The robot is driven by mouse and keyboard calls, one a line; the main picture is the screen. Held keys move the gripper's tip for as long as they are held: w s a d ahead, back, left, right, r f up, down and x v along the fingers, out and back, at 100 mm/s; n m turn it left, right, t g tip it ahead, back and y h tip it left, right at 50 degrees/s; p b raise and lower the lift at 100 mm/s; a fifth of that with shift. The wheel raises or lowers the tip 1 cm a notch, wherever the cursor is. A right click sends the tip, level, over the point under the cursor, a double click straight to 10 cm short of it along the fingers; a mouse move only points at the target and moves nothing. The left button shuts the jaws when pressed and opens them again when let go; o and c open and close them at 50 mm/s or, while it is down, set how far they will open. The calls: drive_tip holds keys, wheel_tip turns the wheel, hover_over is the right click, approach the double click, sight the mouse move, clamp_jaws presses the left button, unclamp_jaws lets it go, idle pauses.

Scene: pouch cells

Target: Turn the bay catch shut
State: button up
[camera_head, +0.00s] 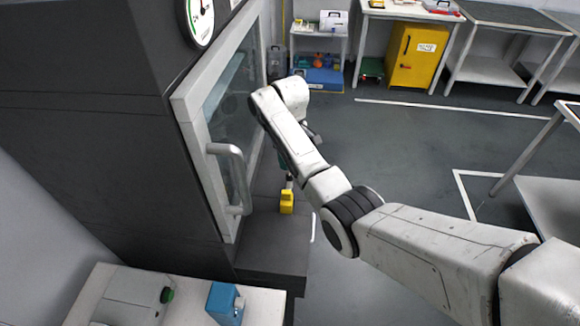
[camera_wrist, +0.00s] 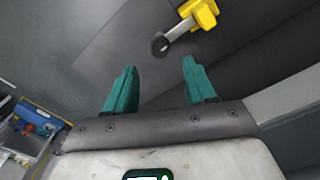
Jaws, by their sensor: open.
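The bay catch (camera_head: 287,202) is a yellow block with a short grey lever, on the dark bay front beside the glazed door (camera_head: 228,95). In the wrist view the catch (camera_wrist: 202,14) is at the top, and its lever slants down left to a round black knob (camera_wrist: 160,45). My gripper (camera_wrist: 159,66) is open and empty, its two green fingers apart. The knob appears just beyond the gap between the fingertips; I see no contact. In the head view my arm hides most of the gripper.
A white door handle (camera_head: 232,178) sticks out left of the catch. A dark ledge (camera_head: 272,245) lies below it. A white bench (camera_head: 195,300) with a blue box (camera_head: 225,303) stands at the front. A yellow cabinet (camera_head: 415,55) stands at the back.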

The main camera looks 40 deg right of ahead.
drive_tip(key=shift+r, duration=2)
